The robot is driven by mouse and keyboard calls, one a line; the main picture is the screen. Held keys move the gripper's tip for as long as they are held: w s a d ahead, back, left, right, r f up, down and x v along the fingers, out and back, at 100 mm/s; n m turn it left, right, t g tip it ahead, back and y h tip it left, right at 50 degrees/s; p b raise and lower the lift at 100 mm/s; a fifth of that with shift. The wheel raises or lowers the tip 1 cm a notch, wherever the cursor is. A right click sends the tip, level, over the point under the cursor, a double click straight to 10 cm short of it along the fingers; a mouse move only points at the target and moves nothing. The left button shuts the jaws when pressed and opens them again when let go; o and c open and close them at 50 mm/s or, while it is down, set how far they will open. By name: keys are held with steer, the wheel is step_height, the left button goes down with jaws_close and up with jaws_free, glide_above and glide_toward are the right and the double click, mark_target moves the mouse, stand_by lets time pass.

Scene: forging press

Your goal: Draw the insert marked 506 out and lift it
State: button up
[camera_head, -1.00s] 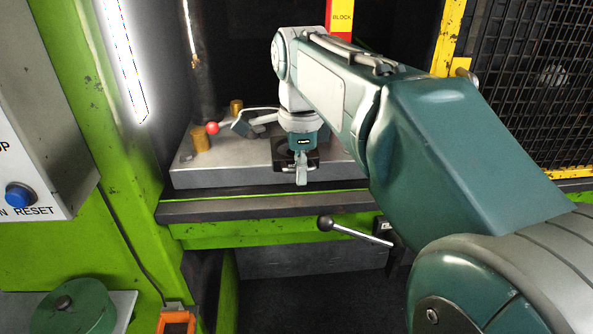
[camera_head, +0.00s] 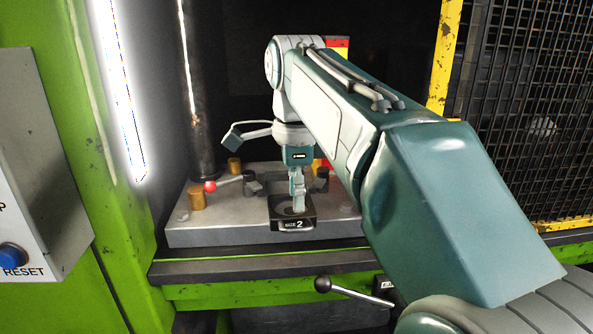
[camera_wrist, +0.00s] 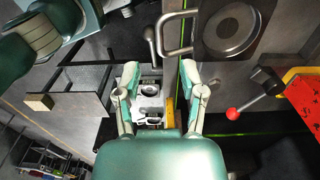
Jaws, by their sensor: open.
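A dark block (camera_head: 292,223) with a round recess sits in the grey die bed, and its front label ends in a "2". I cannot read 506 on anything. In the wrist view a dark plate (camera_wrist: 246,12) with a round recess lies at the upper right. A silver U-shaped handle (camera_wrist: 176,37) stands out beside it. My gripper (camera_head: 298,203) is in front of the block in the head view, pointing down and partly covering it. In the wrist view my gripper (camera_wrist: 160,78) has its two fingers wide apart with nothing held. The handle is beyond the fingertips.
A red-knobbed lever (camera_head: 210,186) and brass posts (camera_head: 196,200) stand left on the grey bed (camera_head: 225,235). A black-knobbed lever (camera_head: 350,292) juts out below the bed edge. A mesh guard (camera_head: 525,110) closes the right side; a green frame (camera_head: 75,100) stands left.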

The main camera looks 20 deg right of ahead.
steer(key=shift+r, duration=2.15)
